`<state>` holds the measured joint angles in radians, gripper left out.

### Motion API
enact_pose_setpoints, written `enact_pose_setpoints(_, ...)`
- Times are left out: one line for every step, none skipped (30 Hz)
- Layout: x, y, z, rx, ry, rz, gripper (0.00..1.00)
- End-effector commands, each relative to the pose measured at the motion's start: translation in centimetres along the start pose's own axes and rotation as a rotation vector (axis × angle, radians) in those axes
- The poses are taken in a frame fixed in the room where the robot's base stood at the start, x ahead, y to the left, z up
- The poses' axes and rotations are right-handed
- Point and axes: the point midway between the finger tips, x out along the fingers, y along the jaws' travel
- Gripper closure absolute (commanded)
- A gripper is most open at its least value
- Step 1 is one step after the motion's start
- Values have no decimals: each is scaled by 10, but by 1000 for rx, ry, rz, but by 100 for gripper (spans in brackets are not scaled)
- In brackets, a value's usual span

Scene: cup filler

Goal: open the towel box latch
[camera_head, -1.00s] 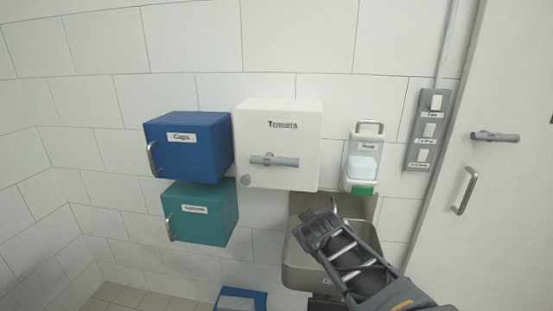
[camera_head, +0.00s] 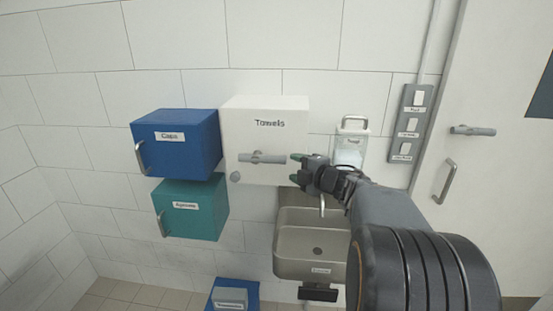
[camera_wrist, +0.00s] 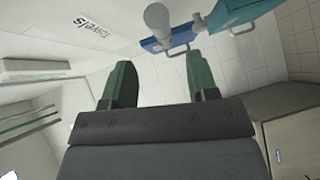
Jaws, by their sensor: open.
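The white towel box (camera_head: 268,113) hangs on the tiled wall, its front marked "Towels".
A blue "Cups" box (camera_head: 178,142) and a teal box (camera_head: 192,210) hang to the left. A metal sink (camera_head: 310,262) is below. Switches (camera_head: 411,122) and a door handle (camera_head: 449,183) are farther right.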

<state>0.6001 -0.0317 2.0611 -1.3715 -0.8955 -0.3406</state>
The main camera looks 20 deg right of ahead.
Motion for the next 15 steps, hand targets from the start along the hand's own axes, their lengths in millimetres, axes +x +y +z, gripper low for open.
enact_pose_setpoints(12, 1, -2, 2, 5, -2, 46)
enact_pose_setpoints(18, 0, -1, 2, 4, -3, 46)
enact_pose_setpoints(26, 1, -1, 3, 4, -2, 46)
enact_pose_setpoints(31, 1, -1, 2, 4, -2, 46)
enact_pose_setpoints(37, 1, -1, 2, 3, -2, 46)
enact_pose_setpoints(44, 0, -1, 3, 3, -3, 46)
enact_pose_setpoints(49, 1, -1, 2, 2, -2, 46)
enact_pose_setpoints(54, 1, -1, 3, 2, -2, 46)
enact_pose_setpoints(61, 1, -1, 2, 1, -1, 46)
enact_pose_setpoints(65, 1, -1, 2, 1, -1, 46)
enact_pose_setpoints(69, 0, -1, 3, 1, -2, 46)
enact_pose_setpoints(74, 1, -1, 3, 1, -1, 46)
enact_pose_setpoints(77, 1, -1, 2, 0, -1, 46)
enact_pose_setpoints(80, 1, 0, 2, 0, -1, 46)
enact_pose_setpoints(84, 1, 0, 1, -1, -1, 46)
